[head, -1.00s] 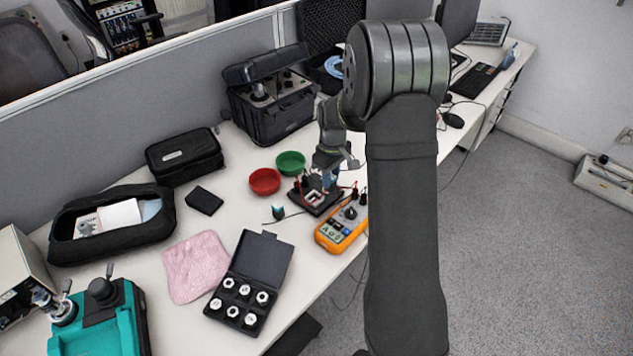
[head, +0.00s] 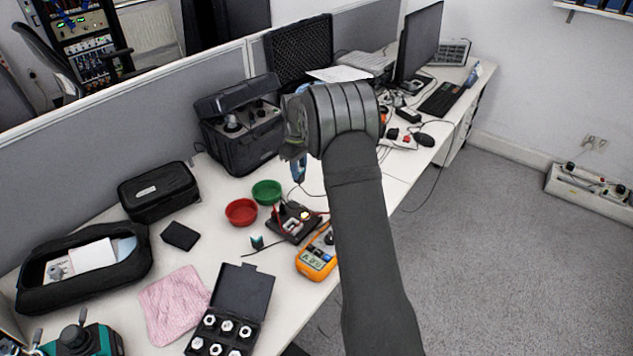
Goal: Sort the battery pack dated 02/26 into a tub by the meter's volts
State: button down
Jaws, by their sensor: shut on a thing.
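My gripper (head: 296,152) is raised above the bench, mostly hidden behind my own arm. It is shut on a blue battery pack (head: 299,170), which hangs below it; its date cannot be read. The red tub (head: 241,212) and the green tub (head: 266,193) stand side by side, below and left of the pack in the picture. The orange meter (head: 315,262) lies near the bench's front edge, partly hidden by my arm. Its display is too small to read. A black test stand (head: 286,232) with red and black leads is between the tubs and the meter.
A small teal-tipped part (head: 257,242) with a cable lies left of the stand. A black case (head: 240,135) stands behind the tubs. A pink cloth (head: 174,305), a box of metal nuts (head: 243,290) and a black block (head: 180,236) are at left.

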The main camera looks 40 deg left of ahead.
jog(key=a+f, duration=0.3)
jog(key=a, duration=1)
jog(key=shift+s+d+f, duration=0.1)
jog(key=shift+s+f, duration=0.15)
jog(key=shift+f, duration=1.4)
jog(key=shift+s+f, duration=0.2)
jog(key=shift+f, duration=1.4)
jog(key=c, duration=1.1)
grip_release()
jog(key=shift+r, duration=0.1)
notch_tip(320, 180, up, 8)
